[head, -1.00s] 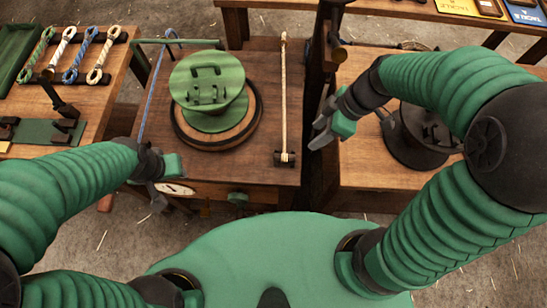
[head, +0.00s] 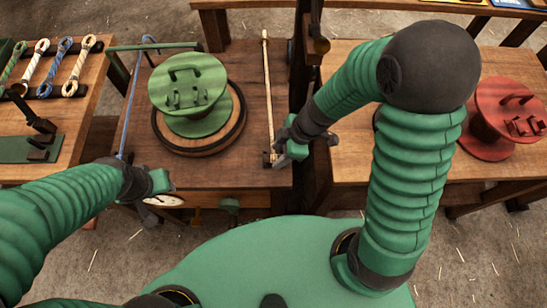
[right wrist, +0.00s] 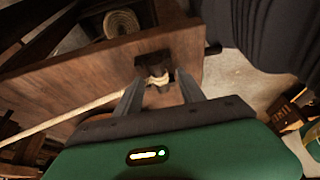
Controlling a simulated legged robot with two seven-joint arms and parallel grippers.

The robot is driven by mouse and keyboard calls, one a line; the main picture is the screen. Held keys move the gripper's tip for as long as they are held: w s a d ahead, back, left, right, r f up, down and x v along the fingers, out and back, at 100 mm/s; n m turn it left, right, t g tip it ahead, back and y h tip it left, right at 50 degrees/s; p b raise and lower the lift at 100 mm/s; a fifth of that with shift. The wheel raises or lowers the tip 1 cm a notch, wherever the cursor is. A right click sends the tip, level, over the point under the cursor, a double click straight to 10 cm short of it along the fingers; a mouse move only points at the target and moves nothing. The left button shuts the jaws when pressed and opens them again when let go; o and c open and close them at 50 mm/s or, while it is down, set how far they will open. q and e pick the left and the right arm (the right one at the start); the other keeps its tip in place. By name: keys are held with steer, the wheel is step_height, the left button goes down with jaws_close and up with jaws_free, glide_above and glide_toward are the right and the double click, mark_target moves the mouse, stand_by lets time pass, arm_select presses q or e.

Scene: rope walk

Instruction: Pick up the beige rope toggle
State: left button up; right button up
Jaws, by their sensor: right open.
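The beige rope (head: 267,90) runs straight along the right side of the middle bench and ends at a small dark bracket. In the right wrist view the beige wrapped toggle end (right wrist: 157,79) sits in that dark bracket (right wrist: 150,63) at the board's edge. My right gripper (head: 279,153) is open just right of this end. In its wrist view, the two fingers (right wrist: 160,86) point at the toggle, one on each side; contact cannot be told. My left gripper (head: 160,186) is at the bench's front left corner, its jaws unclear.
A green reel (head: 188,95) stands on a round wooden base left of the rope. A dark post (head: 306,90) rises to the right. A blue rope (head: 131,100) runs along the left edge. A red reel (head: 492,120) stands on the right bench. Rope loops (head: 77,68) hang on the left rack.

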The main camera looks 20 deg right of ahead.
steer(key=shift+x, duration=0.8)
arm_select(q)
steer(key=shift+w+f, duration=0.1)
steer(key=shift+f, duration=0.15)
arm_select(e)
steer(key=shift+d, duration=0.1)
steer(key=shift+c, duration=0.5)
steer(key=shift+r, duration=0.1)
steer(key=shift+c, duration=1.1)
jaws_close()
arm_select(q)
steer(key=shift+r, duration=0.1)
